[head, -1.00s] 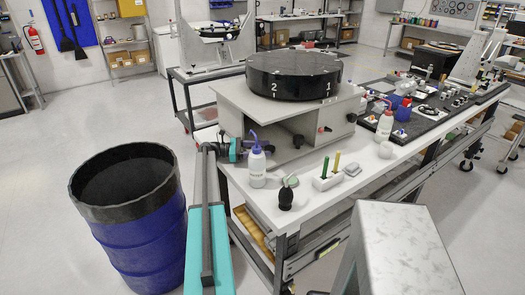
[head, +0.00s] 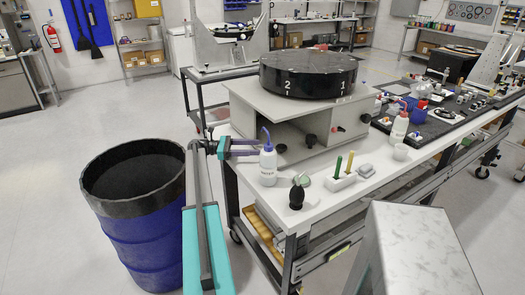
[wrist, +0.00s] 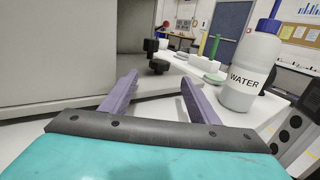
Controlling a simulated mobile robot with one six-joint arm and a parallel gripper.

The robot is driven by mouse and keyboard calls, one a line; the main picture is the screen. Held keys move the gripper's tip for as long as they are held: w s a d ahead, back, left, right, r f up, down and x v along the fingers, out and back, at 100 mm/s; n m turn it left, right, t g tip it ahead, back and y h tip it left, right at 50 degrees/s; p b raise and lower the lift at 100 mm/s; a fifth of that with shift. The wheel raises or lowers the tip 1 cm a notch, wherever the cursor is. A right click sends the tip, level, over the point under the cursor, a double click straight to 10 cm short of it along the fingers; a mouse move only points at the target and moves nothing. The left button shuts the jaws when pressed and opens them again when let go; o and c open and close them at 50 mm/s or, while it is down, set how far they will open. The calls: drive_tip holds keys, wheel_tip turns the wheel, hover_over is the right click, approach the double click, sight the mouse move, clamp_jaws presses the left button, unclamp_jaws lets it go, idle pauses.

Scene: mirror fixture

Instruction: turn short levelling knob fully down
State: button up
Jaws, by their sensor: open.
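The mirror fixture is a grey box (head: 250,101) on the white bench, with a black disc (head: 308,76) marked 2 and 1 on top. I cannot tell which is the short levelling knob. My gripper (head: 257,147) is open and empty at the fixture's left front corner, apart from the knobs; its purple fingers point toward them in the wrist view (wrist: 160,80).
A white water bottle (head: 268,165) stands close to my fingers, right of them in the wrist view (wrist: 250,70). A black bulb (head: 297,195) and a white holder with green and yellow sticks (head: 342,181) stand nearby. A blue drum (head: 145,235) is at the left.

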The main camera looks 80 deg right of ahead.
drive_tip(key=b+v, duration=0.1)
drive_tip(key=v, duration=0.3)
drive_tip(key=shift+w, duration=0.1)
idle(0.3)
